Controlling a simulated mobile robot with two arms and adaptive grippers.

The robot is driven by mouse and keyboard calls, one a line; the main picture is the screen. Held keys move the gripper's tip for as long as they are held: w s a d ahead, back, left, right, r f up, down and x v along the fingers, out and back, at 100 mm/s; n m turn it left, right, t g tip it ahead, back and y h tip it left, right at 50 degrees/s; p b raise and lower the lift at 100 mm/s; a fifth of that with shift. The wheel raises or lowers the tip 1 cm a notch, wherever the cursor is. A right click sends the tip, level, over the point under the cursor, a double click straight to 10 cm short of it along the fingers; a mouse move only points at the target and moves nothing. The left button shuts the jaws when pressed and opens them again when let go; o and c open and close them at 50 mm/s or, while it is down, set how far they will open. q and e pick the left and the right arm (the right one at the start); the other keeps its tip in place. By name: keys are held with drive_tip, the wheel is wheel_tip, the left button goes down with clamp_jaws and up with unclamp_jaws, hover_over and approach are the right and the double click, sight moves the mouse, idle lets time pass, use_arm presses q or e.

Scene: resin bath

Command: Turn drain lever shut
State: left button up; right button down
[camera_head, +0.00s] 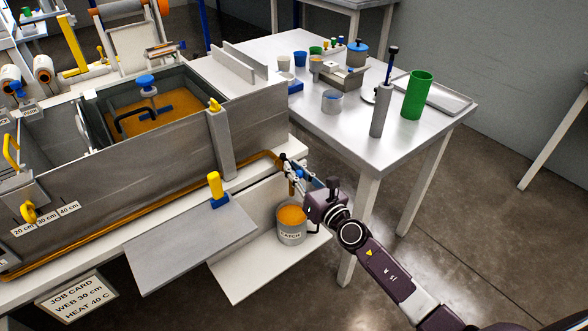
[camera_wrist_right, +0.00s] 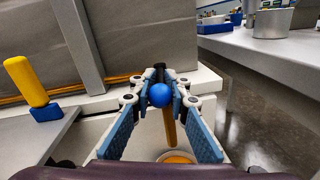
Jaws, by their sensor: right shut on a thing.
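My right gripper (camera_head: 289,167) is at the right end of the resin bath (camera_head: 262,118). In the right wrist view its fingers (camera_wrist_right: 160,97) close around a blue ball knob (camera_wrist_right: 159,95), which I take to be the drain lever's end. A dark part shows just behind the knob; the rest of the lever is hidden. An amber stream (camera_wrist_right: 170,127) hangs below the knob, above the catch bucket (camera_head: 291,234). Amber resin shows in the bucket and in the bath. My left gripper is not in view.
A yellow handle on a blue base (camera_head: 216,187) stands left of the gripper, by a grey plate (camera_head: 190,246). A metal table (camera_head: 310,130) at the right holds a green cylinder (camera_head: 417,95), cups and a grey pump-like tool (camera_head: 381,112). Floor at the lower right is clear.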

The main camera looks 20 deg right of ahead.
drive_tip(key=m+h+p, duration=0.1)
drive_tip(key=a+m+h+p, duration=0.1)
drive_tip(key=h+p, duration=0.1)
drive_tip(key=m+h+p, duration=0.1)
drive_tip(key=p, duration=0.1)
drive_tip(key=shift+a+r+t+h, duration=0.2)
drive_tip(key=shift+a+t+h, duration=0.1)
drive_tip(key=shift+a+h, duration=0.1)
drive_tip(key=shift+a+f+m+h, duration=0.1)
drive_tip(key=shift+a+m+h, duration=0.05)
drive_tip(key=shift+m+h, duration=0.4)
drive_tip(key=shift+a+f+m+h, duration=0.15)
drive_tip(key=shift+m+h, duration=0.2)
drive_tip(key=shift+h, duration=0.3)
drive_tip(key=shift+r, duration=0.1)
drive_tip(key=c, duration=2.1)
unclamp_jaws()
drive_tip(key=shift+s, duration=0.1)
